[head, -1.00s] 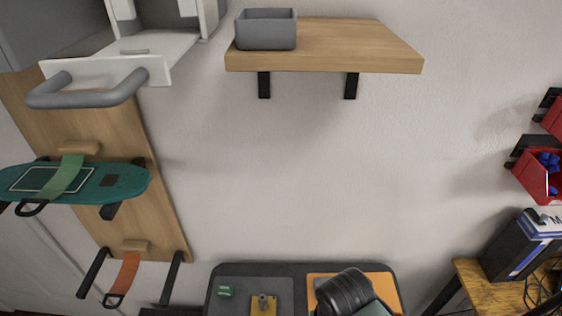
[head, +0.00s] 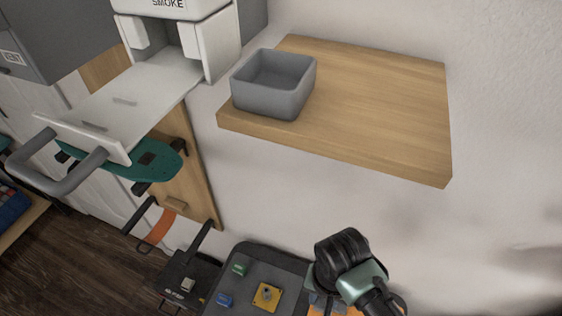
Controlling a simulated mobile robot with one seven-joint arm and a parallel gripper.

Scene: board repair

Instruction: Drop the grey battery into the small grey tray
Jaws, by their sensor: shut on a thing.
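The small grey tray (head: 262,103) stands upright near the left end of a wooden wall shelf (head: 385,110). Its inside shows from above and looks empty, though part of its floor is hidden by the front wall. A black and pale green part of my arm (head: 345,262) shows at the bottom, below the shelf and to the right of the tray. I see no fingers of my gripper in this view. I cannot make out the grey battery either.
A white cabinet with an open flap and grey handle (head: 85,165) is left of the shelf. Below lies a dark bench (head: 262,258) with a green block (head: 240,268), a blue block (head: 224,299) and a yellow plate (head: 267,295). The shelf's right side is clear.

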